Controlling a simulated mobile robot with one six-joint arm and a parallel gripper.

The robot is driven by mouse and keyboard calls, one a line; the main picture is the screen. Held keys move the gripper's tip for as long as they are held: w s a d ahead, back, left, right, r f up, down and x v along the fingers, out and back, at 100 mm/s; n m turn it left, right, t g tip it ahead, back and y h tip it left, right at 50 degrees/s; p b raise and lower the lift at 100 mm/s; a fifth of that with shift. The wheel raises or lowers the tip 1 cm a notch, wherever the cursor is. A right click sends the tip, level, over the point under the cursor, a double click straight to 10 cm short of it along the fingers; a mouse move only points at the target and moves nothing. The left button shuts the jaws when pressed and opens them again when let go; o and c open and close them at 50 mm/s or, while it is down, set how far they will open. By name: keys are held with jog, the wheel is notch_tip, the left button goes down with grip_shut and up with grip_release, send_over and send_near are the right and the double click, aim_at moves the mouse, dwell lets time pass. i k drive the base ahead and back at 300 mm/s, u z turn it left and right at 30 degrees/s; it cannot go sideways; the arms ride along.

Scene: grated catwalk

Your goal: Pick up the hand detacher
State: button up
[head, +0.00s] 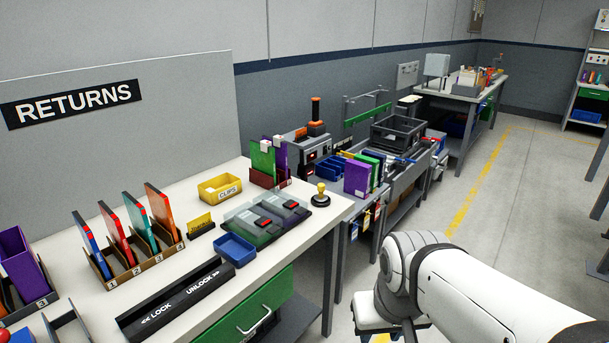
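No thing in the head view is labelled as a hand detacher. The closest match I see is a small hand-held piece (321,194) with a yellow knob and a round black base. It stands upright near the right end of the white returns counter (290,252), with nothing touching it. My white arm comes in from the lower right, beyond the counter's edge and apart from that piece. My gripper is not in view.
A black LOCK/UNLOCK bar (175,300) lies in front. Upright cases (115,232) stand left. The aisle floor (480,230) is clear.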

aim_at(321, 198)
jog(key=z, duration=0.65)
jog(key=i, duration=2.1)
jog(key=u, duration=0.45)
jog(key=k, duration=0.9)
jog(key=u, duration=0.15)
jog(key=i, duration=0.9)
jog(key=z, duration=0.05)
